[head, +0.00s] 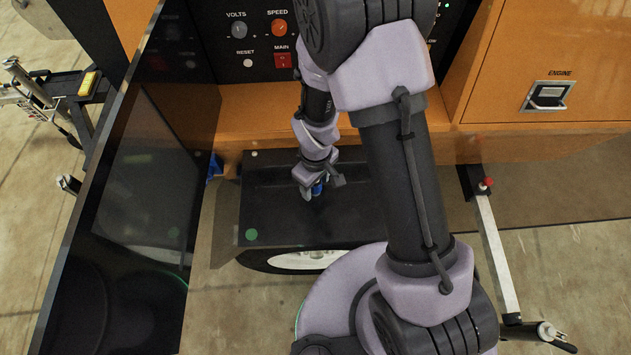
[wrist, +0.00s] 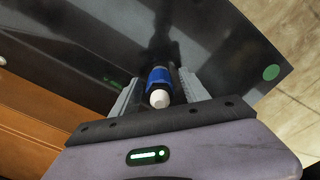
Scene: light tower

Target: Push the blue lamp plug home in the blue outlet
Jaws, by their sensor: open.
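The blue lamp plug (wrist: 159,76), a blue cylinder with a rounded white end, shows between the two fingers of my gripper (wrist: 158,92) in the wrist view. The fingers stand apart, with a gap visible on the plug's left side; I cannot tell whether the right finger touches it. In the head view my gripper (head: 311,193) is low over the black fender top, with a bit of blue (head: 317,189) at its fingers. I cannot make out the blue outlet for sure; a blue part (head: 213,167) shows at the fender's left end.
The black fender top (head: 270,212) bears a green dot (head: 251,234) near its front left corner. The orange cabinet with its control panel (head: 254,45) stands behind. A large dark panel (head: 135,190) rises on the left. A metal outrigger bar (head: 495,245) lies to the right.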

